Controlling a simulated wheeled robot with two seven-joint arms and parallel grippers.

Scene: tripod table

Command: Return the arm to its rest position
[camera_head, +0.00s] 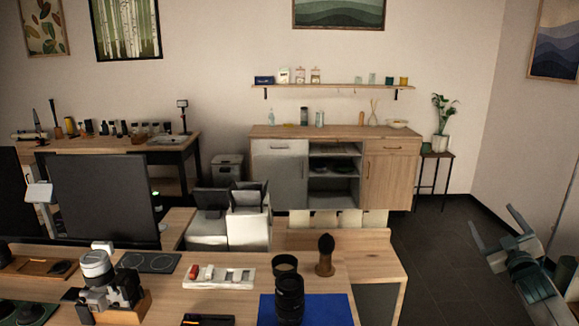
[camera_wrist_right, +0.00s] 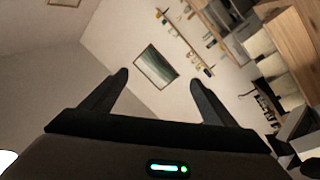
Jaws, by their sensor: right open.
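My right gripper (camera_head: 495,229) is raised at the right edge of the head view, to the right of the table and clear of it. Its two fingers are spread apart with nothing between them. In the right wrist view my right gripper (camera_wrist_right: 158,82) also shows open and empty, with the far wall and a framed picture beyond the fingers. My left gripper is in neither view.
A wooden table (camera_head: 380,260) holds a black lens (camera_head: 289,298) on a blue mat (camera_head: 335,310), a brush (camera_head: 325,255), a dark cup (camera_head: 285,264), a white tray (camera_head: 215,283) and a camera (camera_head: 105,280). The floor (camera_head: 440,240) right of the table is bare.

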